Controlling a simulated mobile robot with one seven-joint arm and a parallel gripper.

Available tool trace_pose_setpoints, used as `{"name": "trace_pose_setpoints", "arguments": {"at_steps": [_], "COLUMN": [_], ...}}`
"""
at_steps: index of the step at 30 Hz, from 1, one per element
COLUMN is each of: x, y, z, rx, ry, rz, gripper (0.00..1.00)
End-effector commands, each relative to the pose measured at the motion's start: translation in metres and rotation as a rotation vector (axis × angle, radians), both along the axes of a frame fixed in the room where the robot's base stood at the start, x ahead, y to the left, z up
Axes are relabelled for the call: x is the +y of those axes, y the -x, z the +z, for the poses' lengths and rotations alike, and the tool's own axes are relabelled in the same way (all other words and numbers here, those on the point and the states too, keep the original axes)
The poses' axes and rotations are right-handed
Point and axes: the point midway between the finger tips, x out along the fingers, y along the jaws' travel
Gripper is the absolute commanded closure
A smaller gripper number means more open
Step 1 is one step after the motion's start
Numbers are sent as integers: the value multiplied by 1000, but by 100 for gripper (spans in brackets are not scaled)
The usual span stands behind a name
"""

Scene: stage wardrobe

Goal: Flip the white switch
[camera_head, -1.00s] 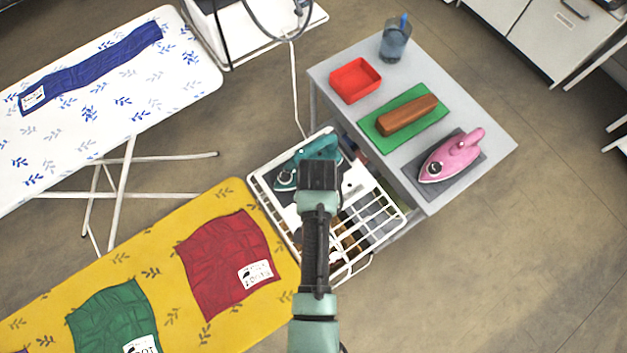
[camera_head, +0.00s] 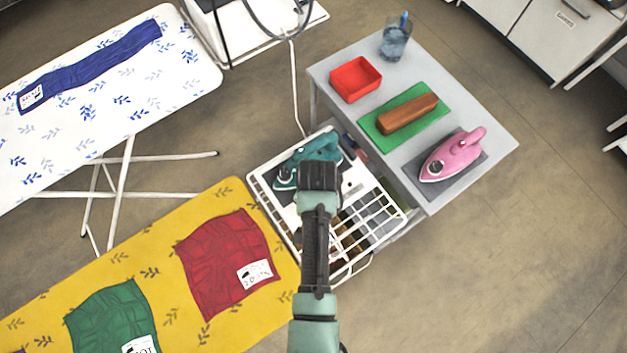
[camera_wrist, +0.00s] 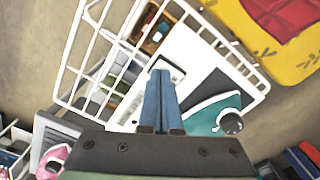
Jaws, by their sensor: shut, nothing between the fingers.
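A small white switch (camera_wrist: 174,68) with a dark outline sits on a white panel (camera_wrist: 190,50) at the ironing-board end in the wrist view. My gripper (camera_wrist: 160,73) is shut and empty. Its blue fingertips are at the switch's edge and cover part of it; I cannot tell whether they touch it. In the head view my gripper (camera_head: 319,172) is above the white wire rack and hides the switch area. A teal iron (camera_head: 318,148) rests on the panel beside my gripper, and it also shows in the wrist view (camera_wrist: 213,113).
The white wire rack (camera_head: 380,212) has open bars over several small items. The yellow ironing board (camera_head: 165,262) with folded clothes is at its left. A grey cabinet (camera_head: 440,195) with a pink iron (camera_head: 452,155), a red tray (camera_head: 355,80) and a green mat (camera_head: 385,140) is at right.

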Motion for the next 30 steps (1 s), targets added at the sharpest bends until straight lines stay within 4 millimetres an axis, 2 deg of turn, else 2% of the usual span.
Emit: {"name": "trace_pose_setpoints", "arguments": {"at_steps": [21,30], "x": [0,0], "y": [0,0], "z": [-12,2], "rx": [0,1], "ry": [0,1], "rz": [0,0], "gripper": [100,100]}}
